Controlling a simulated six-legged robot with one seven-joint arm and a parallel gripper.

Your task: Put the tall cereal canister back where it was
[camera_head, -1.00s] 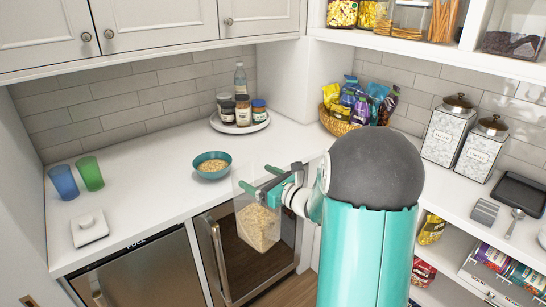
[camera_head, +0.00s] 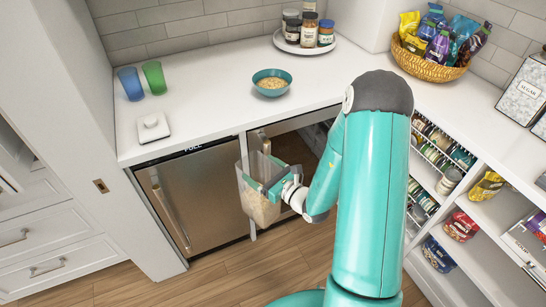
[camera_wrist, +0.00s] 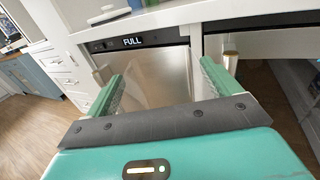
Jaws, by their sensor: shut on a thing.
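The tall cereal canister (camera_head: 259,208) is a clear, tall container with pale tan cereal in its lower part. It hangs off the floor in front of the low cabinets, below the counter top. My gripper (camera_head: 266,181) is shut on its upper part, with the teal fingers on either side. In the wrist view my gripper (camera_wrist: 164,88) shows two green fingers set apart; the clear canister is hard to make out between them. A teal bowl (camera_head: 271,87) with tan contents sits on the white counter (camera_head: 205,100).
A steel appliance (camera_head: 200,195) marked FULL is behind and left of the canister, with a dark opening (camera_head: 306,146) to the right. Two cups (camera_head: 131,84), a white lidded box (camera_head: 152,126), a jar tray (camera_head: 290,44) and a snack basket (camera_head: 425,66) stand on the counter. Shelves are at right.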

